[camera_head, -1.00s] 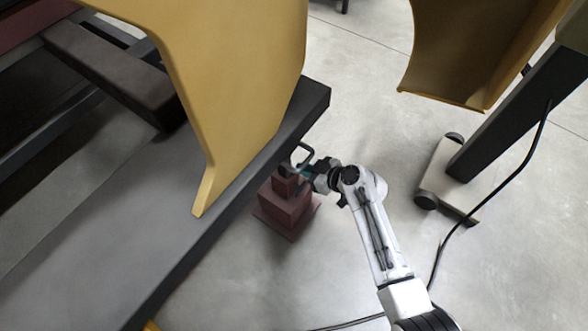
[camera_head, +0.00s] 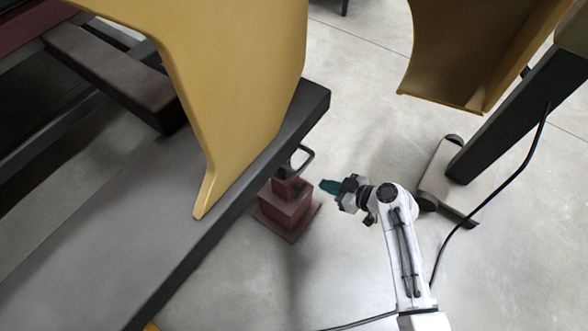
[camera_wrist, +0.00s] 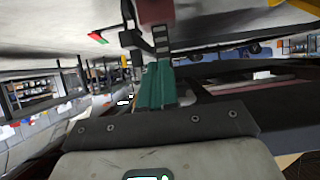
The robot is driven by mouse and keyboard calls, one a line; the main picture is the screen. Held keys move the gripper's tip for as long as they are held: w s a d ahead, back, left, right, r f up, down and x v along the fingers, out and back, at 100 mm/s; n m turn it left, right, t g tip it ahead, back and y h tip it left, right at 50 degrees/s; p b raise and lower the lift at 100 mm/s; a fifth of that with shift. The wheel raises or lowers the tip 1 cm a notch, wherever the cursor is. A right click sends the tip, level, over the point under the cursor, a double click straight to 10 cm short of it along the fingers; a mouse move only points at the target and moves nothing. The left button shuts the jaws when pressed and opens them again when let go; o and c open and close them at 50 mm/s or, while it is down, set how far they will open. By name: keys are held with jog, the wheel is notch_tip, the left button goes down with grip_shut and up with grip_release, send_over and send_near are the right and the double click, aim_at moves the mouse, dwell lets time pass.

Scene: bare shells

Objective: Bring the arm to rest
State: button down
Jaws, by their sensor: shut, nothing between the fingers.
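My gripper (camera_head: 325,185) is at the end of my white arm, over the bare floor to the right of a dark red block-shaped stand (camera_head: 287,208). Its teal fingers look closed together, with nothing held between them. In the wrist view the teal fingers (camera_wrist: 157,86) point away from the camera, side by side. A gap of floor shows between the fingertips and the red stand in the head view.
A dark grey platform (camera_head: 90,235) with a yellow curved shell (camera_head: 235,80) fills the left. Another yellow shell (camera_head: 450,50) hangs at the upper right. A wheeled foot (camera_head: 440,185) and a black cable (camera_head: 490,195) lie right of my arm. Concrete floor is open between.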

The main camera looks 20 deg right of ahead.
jog(key=shift+s+d, duration=0.2)
jog(key=shift+s, duration=0.1)
dwell(0.4)
jog(key=s+r+m+g+h, duration=0.1)
jog(key=s+m+g+h, duration=0.15)
jog(key=s+g, duration=0.7)
jog(key=s+d+r+m+h+p, duration=0.1)
jog(key=s+d+r+m+h, duration=0.2)
jog(key=s, duration=0.5)
jog(key=s+d+r+m+h, duration=0.2)
jog(key=s+r, duration=0.4)
jog(key=s, duration=0.2)
notch_tip(320, 180, up, 22)
jog(key=p, duration=2.3)
jog(key=shift+a+r+t, duration=0.15)
jog(key=shift+r+t, duration=0.1)
jog(key=shift+t, duration=0.1)
